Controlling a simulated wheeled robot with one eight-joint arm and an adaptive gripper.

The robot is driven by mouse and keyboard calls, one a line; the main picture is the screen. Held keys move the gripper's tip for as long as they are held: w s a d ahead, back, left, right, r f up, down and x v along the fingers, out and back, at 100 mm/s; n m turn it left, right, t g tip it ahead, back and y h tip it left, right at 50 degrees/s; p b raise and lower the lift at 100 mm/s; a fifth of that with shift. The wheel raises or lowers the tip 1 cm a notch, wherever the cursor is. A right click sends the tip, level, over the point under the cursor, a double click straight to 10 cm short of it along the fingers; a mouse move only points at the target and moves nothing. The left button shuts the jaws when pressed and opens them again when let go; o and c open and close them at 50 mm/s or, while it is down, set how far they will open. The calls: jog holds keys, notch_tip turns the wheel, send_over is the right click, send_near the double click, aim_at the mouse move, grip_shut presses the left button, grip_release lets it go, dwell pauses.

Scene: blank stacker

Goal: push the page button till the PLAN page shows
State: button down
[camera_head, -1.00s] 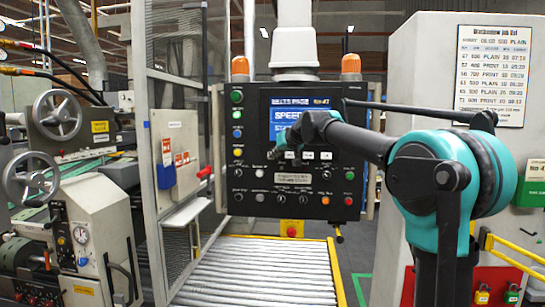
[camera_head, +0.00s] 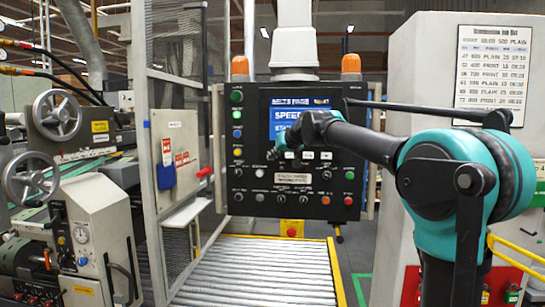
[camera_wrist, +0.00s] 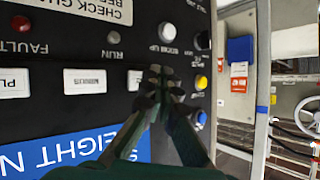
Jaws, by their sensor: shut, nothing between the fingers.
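The control panel (camera_head: 247,195) hangs ahead with a blue screen (camera_head: 277,113). Its header seems to read BELTS PAGE, with SPEED in large letters below; part is hidden behind my arm. A row of white buttons sits under the screen. In the wrist view, which sees the panel upside down, the screen (camera_wrist: 70,155) shows "EIGHT N". The MINUS button (camera_wrist: 92,81) is clear; a white button (camera_wrist: 134,80), its label unreadable, is partly hidden by my fingers. My gripper (camera_wrist: 164,76) is shut and empty, its tips beside that button. I cannot tell whether they touch the panel.
A round white button (camera_wrist: 167,32), a yellow button (camera_wrist: 201,82) and a blue button (camera_wrist: 201,118) lie close around my fingertips. A roller conveyor (camera_head: 250,270) runs below the panel. A mesh guard (camera_head: 175,100) stands left, a grey cabinet (camera_head: 425,60) right.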

jog(key=shift+s+a, duration=0.1)
jog(key=shift+s, duration=2.25)
dwell(1.1)
jog(key=s, duration=0.3)
jog(key=shift+s, duration=0.4)
jog(key=w, duration=0.9)
jog(key=shift+w, duration=0.1)
dwell(1.4)
jog(key=shift+w, duration=0.25)
